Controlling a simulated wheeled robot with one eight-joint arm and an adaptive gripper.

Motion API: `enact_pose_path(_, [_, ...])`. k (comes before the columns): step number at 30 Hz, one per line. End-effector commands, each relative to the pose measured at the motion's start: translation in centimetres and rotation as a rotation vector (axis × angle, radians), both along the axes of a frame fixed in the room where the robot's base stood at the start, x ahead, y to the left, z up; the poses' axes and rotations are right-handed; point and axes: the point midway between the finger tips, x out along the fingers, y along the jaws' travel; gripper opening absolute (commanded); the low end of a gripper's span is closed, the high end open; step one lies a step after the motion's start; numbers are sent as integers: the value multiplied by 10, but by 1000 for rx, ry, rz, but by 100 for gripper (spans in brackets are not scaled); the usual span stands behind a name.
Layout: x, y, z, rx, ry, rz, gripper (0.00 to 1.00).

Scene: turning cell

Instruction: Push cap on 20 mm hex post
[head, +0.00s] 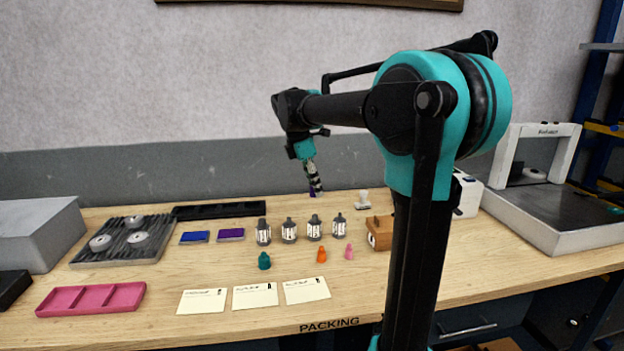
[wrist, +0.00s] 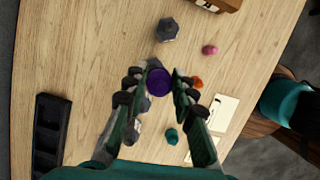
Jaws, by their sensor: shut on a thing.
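My gripper (head: 315,190) is shut on a purple cap (wrist: 158,82) and holds it in the air above and behind the row of posts. Several grey hex posts with white labels stand upright in a row, including the leftmost post (head: 263,232), a middle post (head: 314,228) and the rightmost post (head: 339,226). The labels are too small to read, so I cannot tell which is 20 mm. In the wrist view one post (wrist: 168,30) stands clear beyond the cap; others are partly hidden by my fingers. The cap is apart from the posts.
Loose teal (head: 264,261), orange (head: 321,255) and pink (head: 349,252) caps stand in front of the posts. Several paper cards, including one (head: 255,296), lie nearer. A wooden box (head: 379,233) is right of the posts. A pink tray (head: 90,299) sits front left.

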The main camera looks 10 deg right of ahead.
Motion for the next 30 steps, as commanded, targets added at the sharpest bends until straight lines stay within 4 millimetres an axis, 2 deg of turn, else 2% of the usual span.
enact_pose_path(7, [0,0,-7,0,0,0,16])
enact_pose_path(21, [0,0,-47,0,0,0,16])
enact_pose_path(30, [0,0,-61,0,0,0,16])
